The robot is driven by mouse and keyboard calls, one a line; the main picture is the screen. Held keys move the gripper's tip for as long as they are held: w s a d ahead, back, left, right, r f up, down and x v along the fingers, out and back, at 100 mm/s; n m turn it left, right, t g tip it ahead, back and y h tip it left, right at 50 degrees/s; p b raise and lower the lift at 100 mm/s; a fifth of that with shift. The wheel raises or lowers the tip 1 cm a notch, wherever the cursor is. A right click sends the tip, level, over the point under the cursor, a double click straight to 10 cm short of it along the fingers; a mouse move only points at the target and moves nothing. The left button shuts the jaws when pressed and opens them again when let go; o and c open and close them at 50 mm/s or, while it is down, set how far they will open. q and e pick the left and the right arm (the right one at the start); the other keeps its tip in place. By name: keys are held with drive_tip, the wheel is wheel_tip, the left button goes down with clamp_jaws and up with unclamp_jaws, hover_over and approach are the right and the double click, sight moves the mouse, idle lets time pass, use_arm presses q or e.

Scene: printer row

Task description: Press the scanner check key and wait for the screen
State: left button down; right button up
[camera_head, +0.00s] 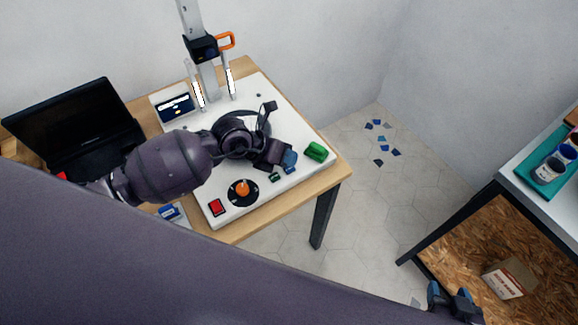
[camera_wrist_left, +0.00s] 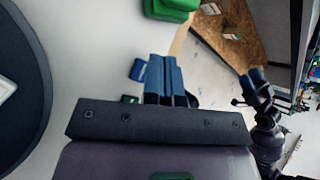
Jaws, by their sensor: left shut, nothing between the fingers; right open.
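The white scanner base (camera_head: 282,123) stands on a wooden table, with a small lit dark-blue screen (camera_head: 175,107) at its back left; its text is too small to read. A green block (camera_head: 316,152) sits at its right edge and also shows in the left wrist view (camera_wrist_left: 172,9). A small green piece (camera_head: 275,177) and a small blue piece (camera_wrist_left: 138,70) lie near my left gripper (camera_head: 290,158). I cannot tell which one is the check key. My left gripper's blue fingers (camera_wrist_left: 165,80) are shut and empty above the base. My right gripper (camera_head: 449,295) is open, far off at lower right.
A scanner column (camera_head: 207,75) rises behind. A black laptop (camera_head: 75,120) stands left. Blue chips (camera_head: 380,162) lie on the floor. A second table with a teal tray (camera_head: 533,178) is right.

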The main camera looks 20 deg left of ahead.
drive_tip(key=shift+d, duration=0.15)
use_arm(q)
drive_tip(key=shift+r, duration=0.1)
use_arm(e)
drive_tip(key=shift+r, duration=0.15)
use_arm(q)
drive_tip(key=shift+r+p, duration=2.15)
drive_tip(key=shift+r, duration=0.35)
use_arm(e)
wheel_tip(320, 180, up, 6)
drive_tip(key=w, duration=0.1)
drive_tip(key=shift+w+t, duration=0.2)
drive_tip(key=shift+t, duration=0.1)
use_arm(q)
drive_tip(key=shift+f, duration=0.1)
drive_tip(key=shift+s, duration=0.1)
